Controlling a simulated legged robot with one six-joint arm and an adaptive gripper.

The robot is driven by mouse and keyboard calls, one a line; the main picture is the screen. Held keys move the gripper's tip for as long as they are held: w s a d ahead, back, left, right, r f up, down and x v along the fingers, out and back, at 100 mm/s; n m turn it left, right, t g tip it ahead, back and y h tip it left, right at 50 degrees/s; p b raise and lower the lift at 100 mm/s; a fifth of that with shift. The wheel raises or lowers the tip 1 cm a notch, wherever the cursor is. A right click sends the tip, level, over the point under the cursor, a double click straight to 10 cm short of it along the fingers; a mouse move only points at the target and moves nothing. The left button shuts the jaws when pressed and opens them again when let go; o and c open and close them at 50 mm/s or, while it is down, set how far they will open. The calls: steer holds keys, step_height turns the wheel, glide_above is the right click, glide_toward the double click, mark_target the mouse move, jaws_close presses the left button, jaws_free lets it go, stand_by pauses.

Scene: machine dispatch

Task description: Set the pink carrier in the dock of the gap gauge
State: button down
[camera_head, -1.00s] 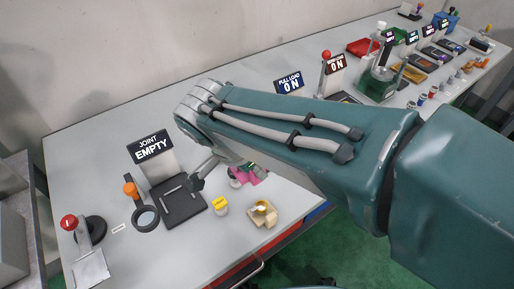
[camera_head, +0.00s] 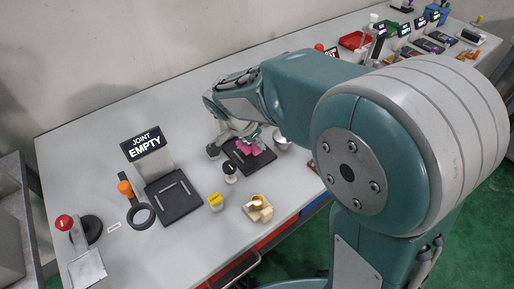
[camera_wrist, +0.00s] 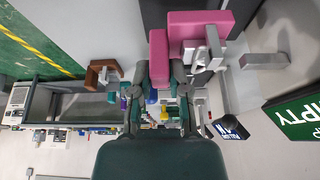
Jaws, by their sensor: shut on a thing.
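The pink carrier (camera_head: 252,146) is held in my gripper (camera_head: 238,134), over or on a black plate (camera_head: 239,160) at the middle of the bench in the head view. I cannot tell whether it touches the plate. In the wrist view the pink carrier (camera_wrist: 200,22) shows at the top, with a pale metal piece in front of it, and my gripper (camera_wrist: 167,70) is shut on it. Another black plate with light rails (camera_head: 173,197) stands below the JOINT EMPTY sign (camera_head: 147,143). No label visibly names the gap gauge.
A black-and-white knob (camera_head: 230,171), a yellow-topped piece (camera_head: 216,202) and a cream block with a yellow ring (camera_head: 258,207) stand near the front edge. A metal cup (camera_head: 282,142) is right of the carrier. A red-knob lever (camera_head: 66,222) is far left.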

mark_target(257, 149)
steer(key=f, duration=0.3)
steer(key=shift+w+f, duration=0.25)
steer(key=shift+f, duration=0.05)
steer(key=c, duration=0.6)
jaws_free()
